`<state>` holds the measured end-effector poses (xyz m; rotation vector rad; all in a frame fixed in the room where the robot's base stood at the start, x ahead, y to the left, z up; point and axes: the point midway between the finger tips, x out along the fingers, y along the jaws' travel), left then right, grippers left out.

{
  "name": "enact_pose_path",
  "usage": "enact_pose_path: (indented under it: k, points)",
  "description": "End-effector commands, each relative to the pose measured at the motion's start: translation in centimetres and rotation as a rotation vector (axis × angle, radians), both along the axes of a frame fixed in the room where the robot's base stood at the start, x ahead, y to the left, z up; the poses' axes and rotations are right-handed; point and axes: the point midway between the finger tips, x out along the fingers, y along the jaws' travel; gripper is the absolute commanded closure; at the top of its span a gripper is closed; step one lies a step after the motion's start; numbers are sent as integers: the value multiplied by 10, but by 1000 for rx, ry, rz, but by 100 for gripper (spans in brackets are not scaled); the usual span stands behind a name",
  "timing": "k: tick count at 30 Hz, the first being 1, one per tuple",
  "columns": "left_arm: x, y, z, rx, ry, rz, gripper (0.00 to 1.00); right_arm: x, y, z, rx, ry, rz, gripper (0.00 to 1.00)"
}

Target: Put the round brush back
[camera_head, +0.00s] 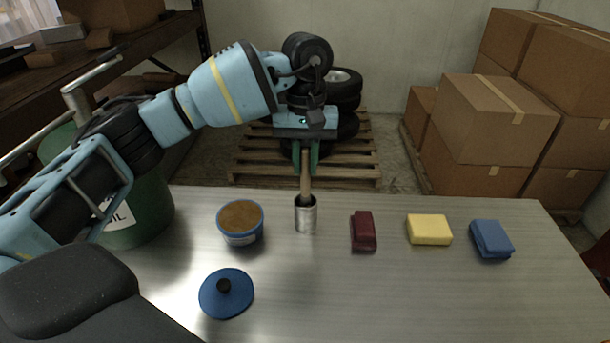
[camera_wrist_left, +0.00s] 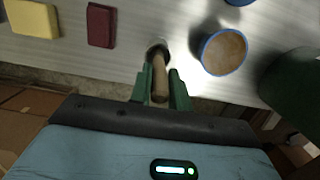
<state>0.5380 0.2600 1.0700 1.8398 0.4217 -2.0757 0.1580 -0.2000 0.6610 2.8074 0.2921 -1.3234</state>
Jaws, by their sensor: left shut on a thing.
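The round brush (camera_head: 306,177) has a wooden handle and stands upright, its lower end inside a metal cylinder-shaped holder (camera_head: 306,218) on the metal table. My left gripper (camera_head: 306,158) is shut on the upper part of the handle from above. In the left wrist view the handle (camera_wrist_left: 160,85) sits between the green fingers of my left gripper (camera_wrist_left: 160,92), with the holder's rim behind it. The brush's lower end is hidden in the holder. My right gripper is not in view.
On the table (camera_head: 400,295) are an open blue tin (camera_head: 241,223) with brown contents, a blue lid (camera_head: 226,294), a dark red block (camera_head: 363,231), a yellow sponge (camera_head: 429,230) and a folded blue cloth (camera_head: 491,240). A green drum (camera_head: 150,213) stands at left. The table's front right is clear.

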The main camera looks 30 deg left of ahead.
Motion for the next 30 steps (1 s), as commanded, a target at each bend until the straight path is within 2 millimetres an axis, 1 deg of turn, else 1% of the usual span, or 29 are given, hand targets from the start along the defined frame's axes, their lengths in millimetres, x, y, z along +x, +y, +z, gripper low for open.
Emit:
enact_pose_path:
  k: [4, 9, 11, 18, 23, 24, 28, 30]
  points:
    - [0, 0, -9, 0, 1, 0, 100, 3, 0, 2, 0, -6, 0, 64]
    - [-1, 0, -31, 0, 1, 0, 100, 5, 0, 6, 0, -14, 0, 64]
    - [0, 0, -36, 0, 0, 0, 100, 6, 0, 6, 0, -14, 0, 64]
    - [0, 0, -37, -1, 0, 0, 100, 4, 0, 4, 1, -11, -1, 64]
    - [0, 0, -42, 0, 1, 0, 100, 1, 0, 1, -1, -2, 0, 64]
    - [0, 0, -41, 0, 1, 0, 76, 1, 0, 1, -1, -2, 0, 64]
    - [0, 0, -41, 0, 0, 0, 60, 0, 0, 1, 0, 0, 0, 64]
    - [0, 0, -41, 0, 0, 0, 60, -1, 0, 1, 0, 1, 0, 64]
